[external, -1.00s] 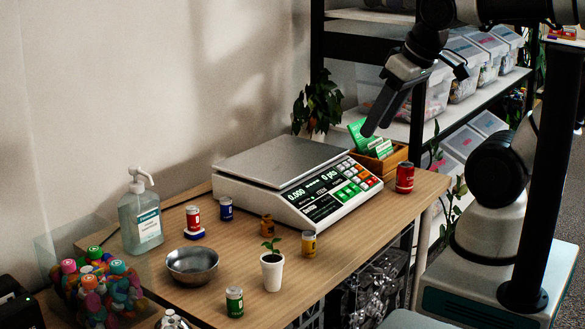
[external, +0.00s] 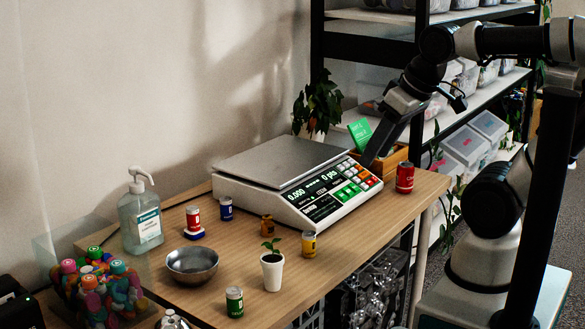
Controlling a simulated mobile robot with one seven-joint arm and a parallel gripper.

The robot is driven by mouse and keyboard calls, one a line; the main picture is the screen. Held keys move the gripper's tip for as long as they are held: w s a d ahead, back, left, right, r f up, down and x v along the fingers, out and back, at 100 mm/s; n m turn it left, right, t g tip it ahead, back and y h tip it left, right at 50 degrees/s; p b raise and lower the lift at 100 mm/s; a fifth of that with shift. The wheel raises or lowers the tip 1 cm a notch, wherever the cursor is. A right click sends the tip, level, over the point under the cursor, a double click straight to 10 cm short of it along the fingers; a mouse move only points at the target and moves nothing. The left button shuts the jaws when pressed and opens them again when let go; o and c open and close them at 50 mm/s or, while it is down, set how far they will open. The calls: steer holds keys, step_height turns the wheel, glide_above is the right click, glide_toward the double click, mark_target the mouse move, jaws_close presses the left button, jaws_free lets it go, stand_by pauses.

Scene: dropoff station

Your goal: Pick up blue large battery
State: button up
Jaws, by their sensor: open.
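A blue battery (external: 226,208) stands upright on the wooden table, left of the scale's front left corner. Another blue item (external: 194,235) lies low under a red battery (external: 193,219), a little to the left; I cannot tell whether it is a battery. My gripper (external: 371,160) hangs above the right end of the scale, far to the right of the blue battery. It is open, and I see nothing in it. Its fingers look dark and overlap in this view.
The scale (external: 250,165) fills the table's back middle. A red can-like battery (external: 404,177), yellow batteries (external: 309,244), a potted seedling (external: 272,272), a metal bowl (external: 192,265), a green battery (external: 234,302) and a sanitizer bottle (external: 140,217) stand about. The wooden box (external: 397,157) is behind my gripper.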

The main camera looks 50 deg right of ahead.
steer(key=shift+o, duration=0.4)
steer(key=n+g+p, duration=0.1)
steer(key=n, duration=0.1)
glide_above(228, 199)
steer(key=s+d, duration=0.1)
steer(key=s, duration=0.6)
step_height(228, 199, down, 11)
steer(key=shift+y, duration=0.4)
steer(key=b+x, duration=0.1)
steer(key=x, duration=1)
steer(key=shift+w+d+f+b, duration=0.2)
steer(key=shift+w+f+b, duration=0.1)
steer(key=shift+b, duration=0.1)
steer(key=x, duration=0.2)
steer(key=b+x, duration=0.1)
steer(key=x, duration=0.3)
steer(key=shift+w+a, duration=0.1)
steer(key=shift+w, duration=0.25)
